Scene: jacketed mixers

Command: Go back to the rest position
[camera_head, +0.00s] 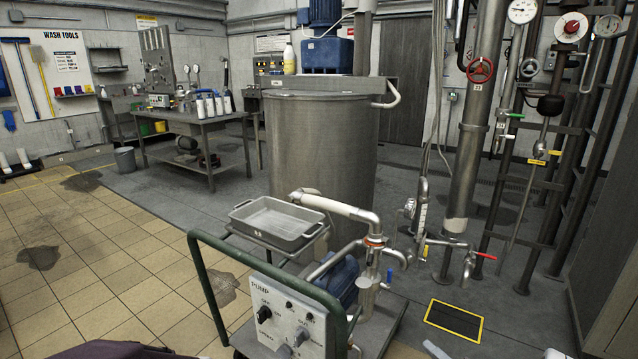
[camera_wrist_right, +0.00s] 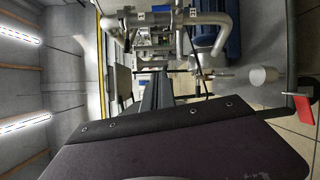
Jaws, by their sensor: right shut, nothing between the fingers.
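My right gripper (camera_wrist_right: 158,84) shows in the right wrist view, with its dark purple body along the bottom and its narrow grey fingers together in the middle. Nothing is between them. In the head view a dark purple part of my own arm only grazes the bottom left edge, and the fingers are hardly seen there. My left gripper is not in view. The pump cart (camera_head: 290,310), with a green handle and a white control panel, stands just in front of me. The wrist view shows pipework and a blue motor (camera_wrist_right: 232,35) beyond the fingers.
A grey metal tray (camera_head: 277,222) rests on the cart. A large steel mixer vessel (camera_head: 320,150) stands behind it. Upright pipes with valves (camera_head: 480,70) fill the right side. A workbench (camera_head: 195,125) stands at the back left. The tiled floor (camera_head: 90,250) at the left is open.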

